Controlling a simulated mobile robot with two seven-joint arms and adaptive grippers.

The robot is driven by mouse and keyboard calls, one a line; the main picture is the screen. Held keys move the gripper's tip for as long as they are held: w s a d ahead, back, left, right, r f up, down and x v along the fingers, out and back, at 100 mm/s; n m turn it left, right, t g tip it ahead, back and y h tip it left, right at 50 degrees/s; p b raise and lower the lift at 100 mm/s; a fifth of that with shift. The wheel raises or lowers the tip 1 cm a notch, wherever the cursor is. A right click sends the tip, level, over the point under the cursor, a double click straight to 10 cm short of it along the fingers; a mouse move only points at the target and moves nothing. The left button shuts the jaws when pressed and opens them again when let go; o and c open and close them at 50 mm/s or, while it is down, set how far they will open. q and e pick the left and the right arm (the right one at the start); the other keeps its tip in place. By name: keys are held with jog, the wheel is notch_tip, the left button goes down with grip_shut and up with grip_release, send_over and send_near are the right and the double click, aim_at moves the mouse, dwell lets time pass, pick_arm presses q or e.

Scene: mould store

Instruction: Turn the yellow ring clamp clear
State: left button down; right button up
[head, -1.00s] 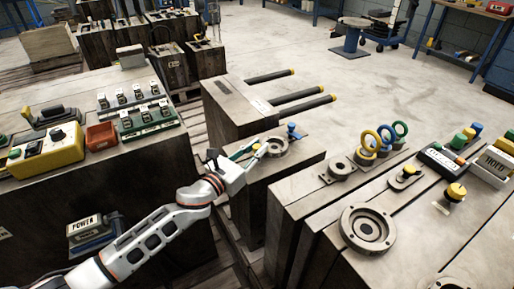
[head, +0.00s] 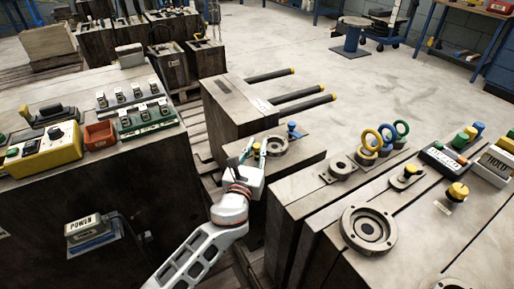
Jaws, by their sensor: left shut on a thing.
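A small yellow knob, the yellow ring clamp (head: 256,146), shows between the fingertips of my left gripper (head: 254,150), on the left side of a round metal ring (head: 277,152). My left gripper is shut on it, with the fingers pointing up and away in the picture. The fingers hide most of the clamp, so I cannot tell which way it is turned. A blue knob clamp (head: 291,130) stands at the far right side of the same ring. My right gripper is not in view.
Yellow (head: 371,141), blue (head: 386,134) and green (head: 402,129) lifting rings stand upright on the blocks to the right. Dark rods (head: 305,102) stick out of the block behind. A control bench (head: 100,180) stands left, with a narrow gap before the ring's block.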

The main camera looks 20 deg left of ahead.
pick_arm(q)
jog(key=c, duration=1.9)
grip_release()
jog(key=shift+s+d, duration=0.15)
jog(key=shift+s, duration=3.6)
